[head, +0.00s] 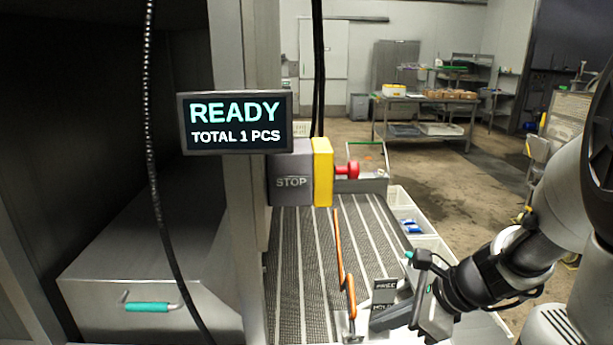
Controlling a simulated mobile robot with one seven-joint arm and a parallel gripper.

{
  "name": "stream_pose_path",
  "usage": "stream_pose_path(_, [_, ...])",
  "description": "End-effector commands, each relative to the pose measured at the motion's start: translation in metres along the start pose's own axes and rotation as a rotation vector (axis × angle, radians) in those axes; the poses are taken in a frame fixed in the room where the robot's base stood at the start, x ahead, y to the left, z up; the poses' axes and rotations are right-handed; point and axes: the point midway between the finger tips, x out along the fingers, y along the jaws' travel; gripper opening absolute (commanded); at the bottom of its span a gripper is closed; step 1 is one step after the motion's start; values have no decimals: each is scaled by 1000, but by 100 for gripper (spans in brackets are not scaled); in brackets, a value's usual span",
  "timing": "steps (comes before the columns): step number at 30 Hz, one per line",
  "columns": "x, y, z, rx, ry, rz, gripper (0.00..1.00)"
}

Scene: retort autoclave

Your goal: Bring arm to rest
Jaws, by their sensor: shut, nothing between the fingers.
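My arm (497,268) reaches in from the right side of the head view. My gripper (384,322) is at its end, low in the picture, shut and empty. It is just right of an upright orange-handled lever (350,296), apart from it as far as I can tell. Two small dark label plates are beside the lever. The upper one (386,284) seems to read FREE, and the lower one (382,307) is partly hidden and hard to read.
A ribbed conveyor (300,262) runs behind the lever. A STOP box (291,182) with a red button (350,169) and a READY, TOTAL 1 PCS display (236,123) stand above. White crates (428,243) line the conveyor's right. Open floor lies beyond, before a table (425,101).

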Motion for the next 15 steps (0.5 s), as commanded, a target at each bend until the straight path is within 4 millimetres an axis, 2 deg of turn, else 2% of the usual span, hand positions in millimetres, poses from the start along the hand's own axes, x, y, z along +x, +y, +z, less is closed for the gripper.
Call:
stream_pose_path(1, [-25,17,36,-261,32,23,0])
stream_pose_path(3, [-48,41,64,-615,83,59,0])
stream_pose_path(5, [-68,59,84,-915,127,88,0])
stream_pose_path(6, [-79,69,87,-1089,166,103,0])
stream_pose_path(9, [-112,85,89,-1456,285,141,0])
stream_pose_path(12, [-141,93,89,-1747,406,181,0])
stream_pose_path(15, [-164,96,88,-1943,509,216,0])
